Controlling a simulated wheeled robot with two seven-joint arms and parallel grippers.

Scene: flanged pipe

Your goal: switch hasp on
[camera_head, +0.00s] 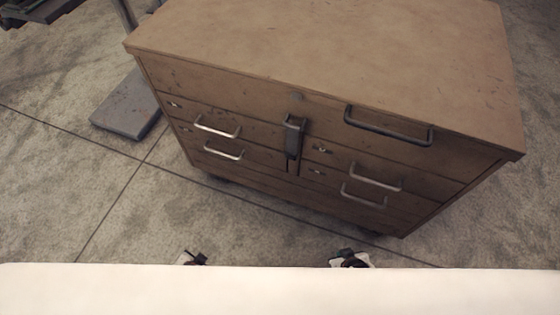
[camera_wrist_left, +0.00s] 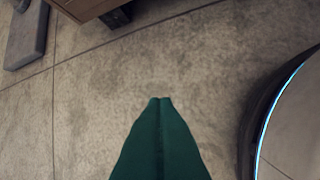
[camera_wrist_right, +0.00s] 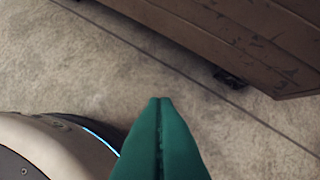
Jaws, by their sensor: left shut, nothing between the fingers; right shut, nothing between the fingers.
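The hasp (camera_head: 293,137) is a dark metal strap on the front of the brown cabinet (camera_head: 320,50), near the middle below the top edge. It hangs down over the upper drawers; whether it is latched I cannot tell. My left gripper (camera_head: 194,258) and right gripper (camera_head: 350,260) show only as small dark tips at the lower edge of the head view, well apart from the cabinet. In the left wrist view the green fingers (camera_wrist_left: 160,100) are together and empty over the floor. In the right wrist view the green fingers (camera_wrist_right: 160,100) are also together and empty.
A large dark handle (camera_head: 388,128) is right of the hasp. Several smaller drawer handles, such as one at left (camera_head: 217,127), stick out from the front. A grey stand base (camera_head: 126,106) is on the floor left of the cabinet. Floor before the cabinet is clear.

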